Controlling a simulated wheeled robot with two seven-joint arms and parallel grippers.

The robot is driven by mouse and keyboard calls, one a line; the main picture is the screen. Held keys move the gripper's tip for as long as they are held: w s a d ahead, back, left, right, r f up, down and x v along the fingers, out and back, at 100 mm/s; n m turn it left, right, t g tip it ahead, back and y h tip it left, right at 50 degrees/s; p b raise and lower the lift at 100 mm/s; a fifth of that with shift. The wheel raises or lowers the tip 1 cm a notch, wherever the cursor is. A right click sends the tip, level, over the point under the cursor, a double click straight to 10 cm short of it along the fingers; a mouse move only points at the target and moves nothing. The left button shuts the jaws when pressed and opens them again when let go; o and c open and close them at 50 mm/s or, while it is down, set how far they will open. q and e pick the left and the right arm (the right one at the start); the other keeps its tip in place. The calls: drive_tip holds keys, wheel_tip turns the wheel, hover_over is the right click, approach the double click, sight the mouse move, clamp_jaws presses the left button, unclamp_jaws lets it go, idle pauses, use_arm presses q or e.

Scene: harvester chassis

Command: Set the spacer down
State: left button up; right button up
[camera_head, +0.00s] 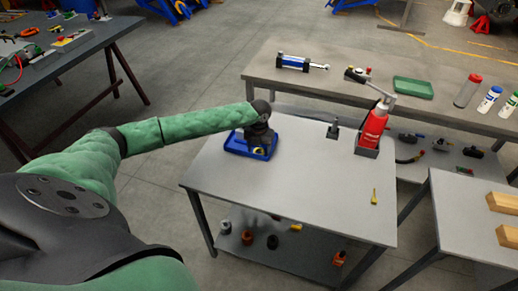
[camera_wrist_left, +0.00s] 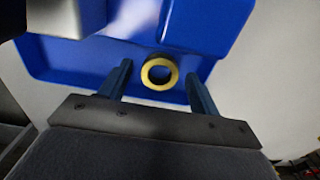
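The spacer looks to be the yellow ring (camera_wrist_left: 160,74), which lies in the blue tray (camera_wrist_left: 50,58) near its edge in the left wrist view. In the head view the ring (camera_head: 258,151) shows as a small yellow spot in the tray (camera_head: 235,145) on the grey table. My left gripper (camera_wrist_left: 158,72) is open over the tray, one finger on each side of the ring, with a visible gap to each. In the head view my left gripper (camera_head: 259,139) points down at the tray and hides part of it. My right gripper is not in view.
The grey table (camera_head: 300,190) is mostly clear in front. A red bottle (camera_head: 374,127) in a grey holder, a small black part (camera_head: 333,130) and a yellow piece (camera_head: 374,197) stand or lie to the right. A bench (camera_head: 330,88) with a blue cylinder (camera_head: 295,62) is behind.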

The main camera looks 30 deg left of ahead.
use_arm(q)
drive_tip(key=shift+r, duration=0.6)
wheel_tip(320, 180, up, 11)
drive_tip(key=b, duration=0.3)
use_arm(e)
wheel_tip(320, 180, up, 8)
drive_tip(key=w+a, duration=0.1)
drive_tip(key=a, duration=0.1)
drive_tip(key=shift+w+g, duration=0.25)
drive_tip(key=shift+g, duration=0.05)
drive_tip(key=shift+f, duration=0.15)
